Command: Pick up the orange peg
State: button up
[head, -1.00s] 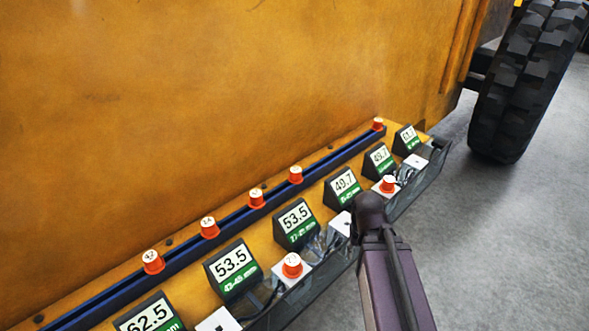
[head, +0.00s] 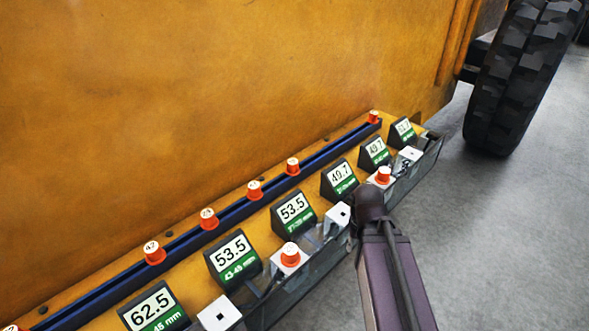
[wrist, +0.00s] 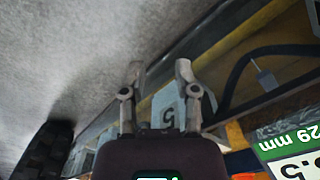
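Several orange pegs with numbered white tops stand along the dark blue rail (head: 190,240), among them one near the left (head: 154,255), one mid-rail (head: 254,192) and one at the far end (head: 373,118). Two more orange pegs sit on white blocks in the front tray, one in the middle (head: 290,256) and one farther right (head: 383,176). My gripper (wrist: 159,67) is open and empty in the wrist view, with a pale numbered block (wrist: 168,108) beneath and between its fingers. In the head view my arm hides the gripper.
Black wedge displays with numbers, such as 53.5 (head: 233,258), stand between rail and tray. Cables run beside the blocks. A yellow machine wall (head: 200,90) rises behind; a big tyre (head: 510,80) stands right. Grey floor is clear.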

aim_at(292, 169)
jog(key=k, duration=1.05)
jog(key=u, duration=0.25)
jog(key=i, duration=0.6)
jog(key=u, duration=0.05)
